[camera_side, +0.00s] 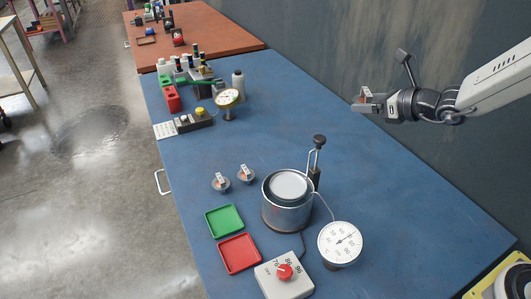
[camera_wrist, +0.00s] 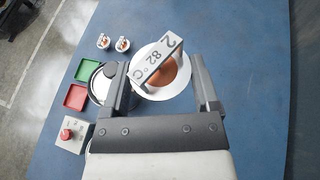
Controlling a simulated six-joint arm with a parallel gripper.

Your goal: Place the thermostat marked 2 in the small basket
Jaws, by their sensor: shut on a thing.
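The thermostat marked 2 (camera_wrist: 155,70) fills the middle of the wrist view, with a white "2 82 °C" label bar, a pale round flange and a copper-coloured centre. My gripper (camera_wrist: 158,80) is shut on it, one finger at each side. In the side view my gripper (camera_side: 366,101) is high at the upper right, well above the bench and away from the pot. A metal pot (camera_side: 287,208) stands on the bench with a black-knobbed wire handle (camera_side: 318,152) at its right rear. I cannot clearly make out the small basket.
Two other thermostats (camera_side: 233,178) stand left of the pot. A green tray (camera_side: 224,221), a red tray (camera_side: 239,254), a red-knob control box (camera_side: 284,277) and a dial gauge (camera_side: 340,243) surround it. The blue bench's right side is clear.

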